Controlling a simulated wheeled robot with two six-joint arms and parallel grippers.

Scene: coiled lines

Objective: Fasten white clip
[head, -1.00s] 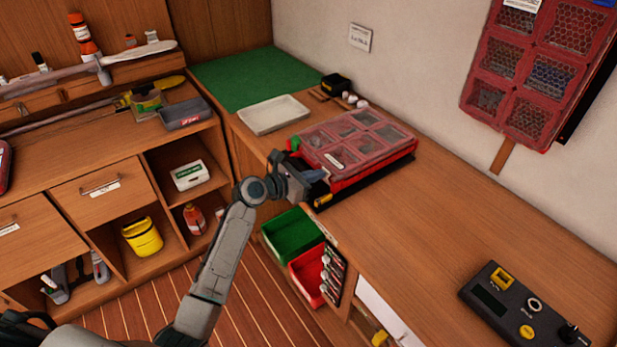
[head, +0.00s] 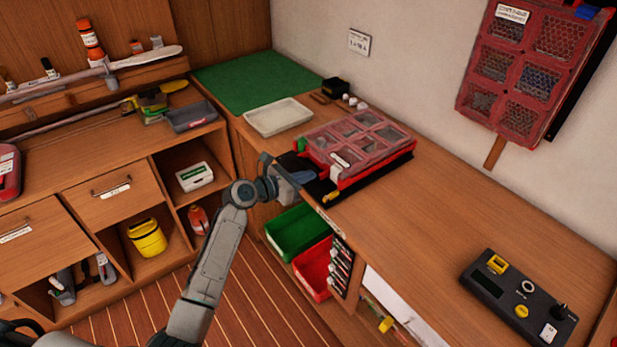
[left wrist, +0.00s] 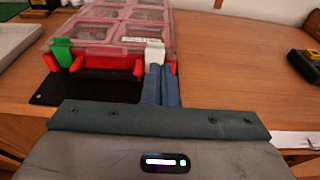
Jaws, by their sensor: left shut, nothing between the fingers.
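A red case with a clear, compartmented lid (head: 362,140) lies on the bench; its front edge shows in the left wrist view (left wrist: 112,14). The white clip (left wrist: 154,54) stands upright at the right of that front edge. I cannot tell if it is latched. A green clip (left wrist: 62,52) is at the left of the same edge and shows in the head view (head: 301,145). My left gripper (head: 312,178) is shut and empty in front of the case. Its fingertips (left wrist: 160,72) are right at the white clip's lower part; contact is unclear. My right gripper is not in view.
A black mat (left wrist: 60,88) lies under the case. A white tray (head: 277,117) stands behind left. A black control box (head: 510,300) sits at the right. Green (head: 297,231) and red (head: 312,266) bins are below the bench edge. The bench between case and control box is clear.

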